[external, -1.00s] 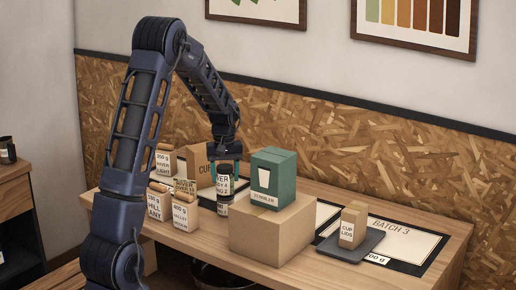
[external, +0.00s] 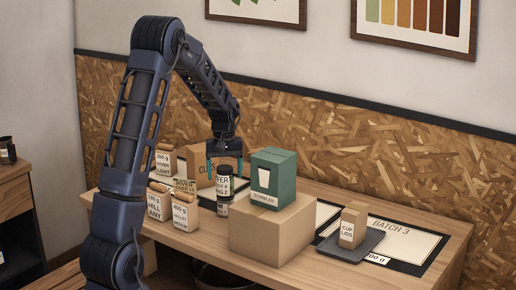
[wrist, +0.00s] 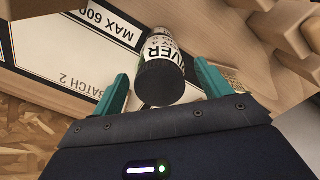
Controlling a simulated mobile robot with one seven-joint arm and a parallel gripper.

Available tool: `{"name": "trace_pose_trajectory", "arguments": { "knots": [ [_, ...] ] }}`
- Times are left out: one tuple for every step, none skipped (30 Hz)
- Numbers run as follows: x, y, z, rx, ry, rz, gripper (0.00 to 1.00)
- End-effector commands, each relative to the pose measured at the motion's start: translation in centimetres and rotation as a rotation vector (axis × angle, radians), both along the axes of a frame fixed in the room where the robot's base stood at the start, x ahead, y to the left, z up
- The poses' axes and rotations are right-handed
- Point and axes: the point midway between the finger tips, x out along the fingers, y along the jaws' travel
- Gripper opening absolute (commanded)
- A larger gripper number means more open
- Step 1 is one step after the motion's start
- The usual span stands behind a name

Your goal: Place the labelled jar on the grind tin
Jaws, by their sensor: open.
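The labelled jar (external: 224,192) is a small upright cylinder with a black cap and a white label. It stands on the table just left of the cardboard box. My gripper (external: 224,168) is open above it, fingers pointing down. In the wrist view the jar (wrist: 166,47) shows between the two teal fingers (wrist: 163,88), its black cap facing the camera, with gaps on both sides.
A cardboard box (external: 270,232) with a green carton (external: 273,178) on top stands close right of the jar. Several labelled bags (external: 186,214) stand to its left, and a cups bag (external: 198,165) behind. A dark tray (external: 349,247) holds a cup lids box (external: 352,226) farther right.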

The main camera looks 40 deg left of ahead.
Motion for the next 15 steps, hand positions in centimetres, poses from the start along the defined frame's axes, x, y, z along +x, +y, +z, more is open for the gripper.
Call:
{"name": "trace_pose_trajectory", "arguments": {
  "knots": [
    [0.1, 0.0, 0.9, 0.001, -0.004, 0.000, 0.77],
    [0.1, 0.0, 1.5, 0.001, -0.005, 0.000, 0.77],
    [0.1, 0.0, 2.3, 0.001, -0.006, 0.000, 0.77],
    [0.1, 0.0, 2.9, 0.001, -0.006, 0.000, 0.77],
    [0.1, 0.0, 3.5, 0.001, -0.006, 0.000, 0.77],
    [0.1, 0.0, 4.3, 0.001, -0.006, 0.000, 0.77],
    [0.1, 0.1, 4.9, 0.001, -0.006, 0.000, 0.77],
    [0.0, 0.1, 5.5, 0.001, -0.004, 0.000, 0.77],
    [0.1, 0.1, 6.2, 0.002, -0.005, 0.000, 0.77],
    [0.1, 0.1, 6.8, 0.002, -0.005, 0.000, 0.77],
    [0.1, 0.0, 7.3, 0.001, -0.004, 0.000, 0.77],
    [0.0, 0.0, 7.9, 0.001, -0.004, 0.000, 0.77],
    [0.0, 0.0, 8.4, 0.001, -0.004, 0.000, 0.77],
    [0.0, 0.0, 8.8, 0.001, -0.004, 0.000, 0.77],
    [0.1, 0.0, 9.2, 0.001, -0.004, 0.000, 0.77]
  ]
}}
